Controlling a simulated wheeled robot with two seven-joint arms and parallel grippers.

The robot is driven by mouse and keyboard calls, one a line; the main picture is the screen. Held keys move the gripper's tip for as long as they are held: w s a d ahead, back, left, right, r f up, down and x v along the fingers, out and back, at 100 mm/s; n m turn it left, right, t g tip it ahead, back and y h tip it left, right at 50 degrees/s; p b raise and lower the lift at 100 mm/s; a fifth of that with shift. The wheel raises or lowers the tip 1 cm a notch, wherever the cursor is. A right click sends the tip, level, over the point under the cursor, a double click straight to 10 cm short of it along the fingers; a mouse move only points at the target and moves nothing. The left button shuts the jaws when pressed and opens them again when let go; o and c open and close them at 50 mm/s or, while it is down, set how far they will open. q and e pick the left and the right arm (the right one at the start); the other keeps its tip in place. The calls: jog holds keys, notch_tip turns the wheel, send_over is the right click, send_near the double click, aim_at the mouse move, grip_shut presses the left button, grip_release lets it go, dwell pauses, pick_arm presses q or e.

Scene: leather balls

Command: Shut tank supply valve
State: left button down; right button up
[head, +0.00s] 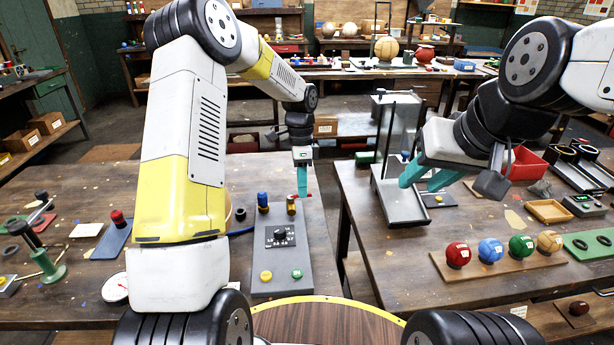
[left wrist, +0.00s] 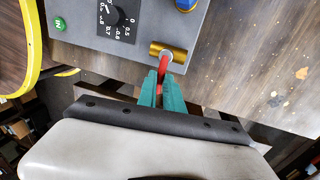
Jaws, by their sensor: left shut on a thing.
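The valve is a brass cylinder (head: 291,206) with a red lever (head: 308,196) at the far right corner of a grey control panel (head: 282,262). In the left wrist view the brass body (left wrist: 176,54) lies across the panel corner, and the red lever (left wrist: 163,65) runs from it between my teal fingers. My left gripper (head: 302,192) is shut on the lever, and its fingers (left wrist: 162,88) partly hide it. My right gripper (head: 428,183) is open and empty above the right table, far from the valve.
The panel also has a blue-topped fitting (head: 262,201), a black dial (head: 280,236), a yellow button (head: 266,276) and a green button (head: 297,273). Several coloured balls stand on a wooden board (head: 495,268) on the right table. A gap separates the two tables.

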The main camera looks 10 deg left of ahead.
dwell(0.4)
pick_arm(q)
jog(key=c, duration=1.5)
grip_release()
jog(key=r, duration=0.2)
jog(key=w+r, duration=0.1)
jog(key=r, duration=0.4)
jog(key=shift+w+a+r, duration=0.15)
jog(key=shift+w+r, duration=0.05)
jog(key=shift+r, duration=0.15)
